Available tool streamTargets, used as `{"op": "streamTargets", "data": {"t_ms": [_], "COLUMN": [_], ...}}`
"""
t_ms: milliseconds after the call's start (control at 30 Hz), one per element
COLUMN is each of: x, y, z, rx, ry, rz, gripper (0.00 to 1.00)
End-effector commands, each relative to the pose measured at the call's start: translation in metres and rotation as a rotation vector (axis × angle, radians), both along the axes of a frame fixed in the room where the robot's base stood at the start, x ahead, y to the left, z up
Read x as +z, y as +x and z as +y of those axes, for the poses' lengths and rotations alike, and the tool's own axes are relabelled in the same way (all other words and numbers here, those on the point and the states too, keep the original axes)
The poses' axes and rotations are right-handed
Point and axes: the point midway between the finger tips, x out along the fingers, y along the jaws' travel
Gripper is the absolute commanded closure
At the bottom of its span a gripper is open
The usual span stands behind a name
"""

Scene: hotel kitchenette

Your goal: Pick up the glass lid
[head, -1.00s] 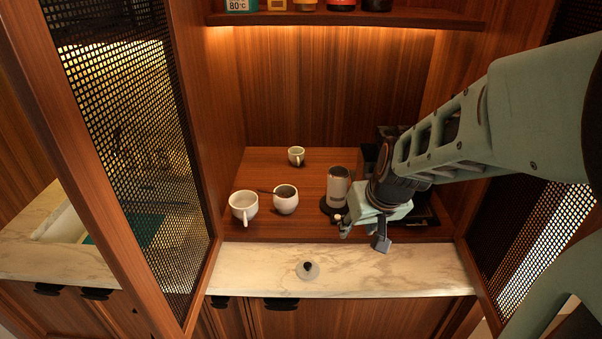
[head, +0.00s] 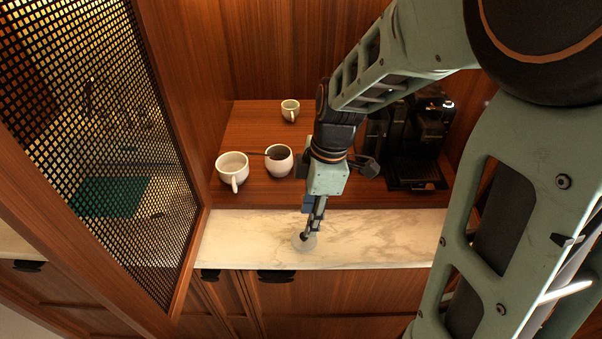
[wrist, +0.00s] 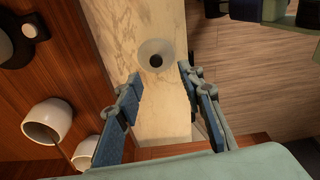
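The glass lid (head: 304,242) is a small round clear disc with a dark knob, lying on the marble counter strip near its front edge. In the wrist view the lid (wrist: 155,55) shows ahead of the fingers, with its dark knob near its middle. My gripper (head: 313,228) points down over the lid and partly covers it in the head view. In the wrist view my gripper (wrist: 160,82) is open, its two blue-padded fingers wide apart with nothing between them. The lid appears beyond the fingertips, not held.
On the raised wooden shelf stand a white mug (head: 232,170), a white bowl-like cup (head: 279,161) and a small cup (head: 290,109). A black coffee machine (head: 417,140) stands at the right. The marble counter (head: 385,240) right of the lid is clear.

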Motion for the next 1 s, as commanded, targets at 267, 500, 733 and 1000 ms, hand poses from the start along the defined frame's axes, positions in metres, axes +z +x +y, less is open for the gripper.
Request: {"op": "streamTargets", "data": {"t_ms": [267, 500, 733, 1000], "x": [-0.021, -0.05, -0.067, -0.067], "y": [0.001, 0.004, 0.005, 0.005], "z": [0.003, 0.007, 0.01, 0.01], "rx": [-0.002, -0.003, -0.003, -0.003], "ry": [0.0, 0.0, 0.0, 0.0], "rz": [0.0, 0.003, -0.001, -0.003], "gripper": [0.65, 0.65, 0.65, 0.7]}}
